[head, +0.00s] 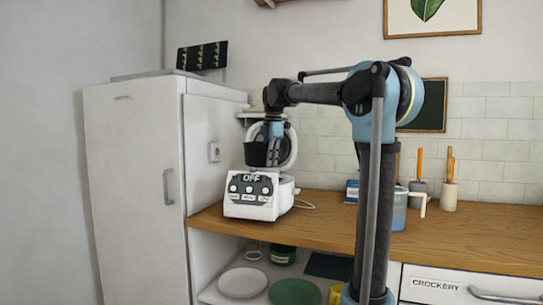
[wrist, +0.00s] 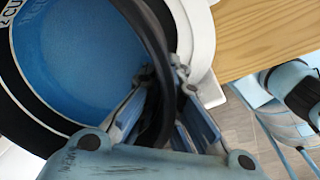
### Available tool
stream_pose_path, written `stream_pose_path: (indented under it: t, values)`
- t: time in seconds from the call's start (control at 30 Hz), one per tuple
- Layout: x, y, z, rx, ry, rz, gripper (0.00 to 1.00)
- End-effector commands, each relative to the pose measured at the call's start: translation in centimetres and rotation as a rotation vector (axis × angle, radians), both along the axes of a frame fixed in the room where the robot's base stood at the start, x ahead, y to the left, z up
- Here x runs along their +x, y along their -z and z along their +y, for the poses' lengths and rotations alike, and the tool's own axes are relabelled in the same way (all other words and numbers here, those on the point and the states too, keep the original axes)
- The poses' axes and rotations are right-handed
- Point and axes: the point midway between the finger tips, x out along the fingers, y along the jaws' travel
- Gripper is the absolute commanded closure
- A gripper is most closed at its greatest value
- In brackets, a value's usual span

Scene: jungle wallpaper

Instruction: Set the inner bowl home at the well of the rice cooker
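The white rice cooker (head: 262,208) stands at the left end of the wooden counter, its display reading OFF and its lid (head: 290,147) raised. The dark inner bowl (head: 256,155) hangs roughly upright just over the cooker's top; a small gap or contact cannot be told. My gripper (head: 272,136) is at the bowl's right side. In the wrist view my gripper (wrist: 165,88) is shut on the bowl's dark wall, one finger on each side. The bowl's blue inside (wrist: 90,60) shows there, with lettering at the left. The cooker's well is hidden.
A tall white fridge (head: 135,165) stands close at the left of the cooker. The wooden counter (head: 330,222) is clear just right of the cooker. A blue jug (head: 398,213) and utensil holders (head: 449,195) stand farther right. Plates (head: 243,282) lie on the shelf below.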

Motion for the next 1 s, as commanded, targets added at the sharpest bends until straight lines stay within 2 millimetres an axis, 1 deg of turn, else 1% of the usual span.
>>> stream_pose_path:
  t: [0.47,0.67,1.0]
  values:
    - [0.2,0.1,-0.6,0.000,-0.010,-0.006,1.00]
    - [0.2,1.0,-0.6,0.000,-0.009,-0.005,1.00]
    - [0.2,3.3,-0.6,0.000,-0.008,-0.005,1.00]
